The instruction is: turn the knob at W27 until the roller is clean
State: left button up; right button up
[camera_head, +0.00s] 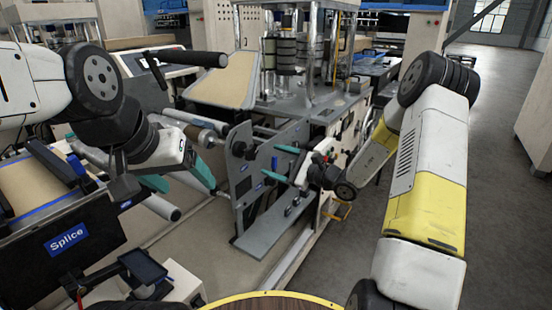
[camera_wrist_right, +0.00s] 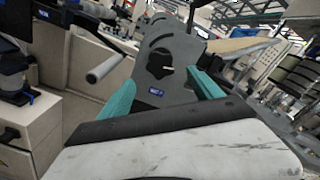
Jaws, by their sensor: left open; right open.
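A black knob (camera_wrist_right: 160,64) sits on a grey side plate (camera_wrist_right: 185,48) in the right wrist view, with a small blue label (camera_wrist_right: 155,91) below it. The label's text is too small to read. My right gripper (camera_wrist_right: 160,98) is open, its teal fingers on either side of the knob in that view. In the head view my right gripper (camera_head: 281,163) points left at the grey plate (camera_head: 245,185), apparently short of it. My left gripper (camera_head: 180,177) is open and empty, left of the plate. A roller (camera_head: 200,136) with a brownish surface runs into the machine; its cleanness is unclear.
A splice table (camera_head: 75,232) with a blue "Splice" label stands at the left. A grey step plate (camera_head: 272,228) lies low in front of the machine. Open floor (camera_head: 500,150) is at the right.

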aim_at(253, 154)
jog(key=shift+x, duration=5.05)
jog(key=shift+d, duration=0.1)
jog(key=c, duration=1.4)
jog(key=m, duration=0.4)
jog(key=shift+f, duration=0.1)
jog(key=m, duration=1.1)
jog(key=o, duration=1.4)
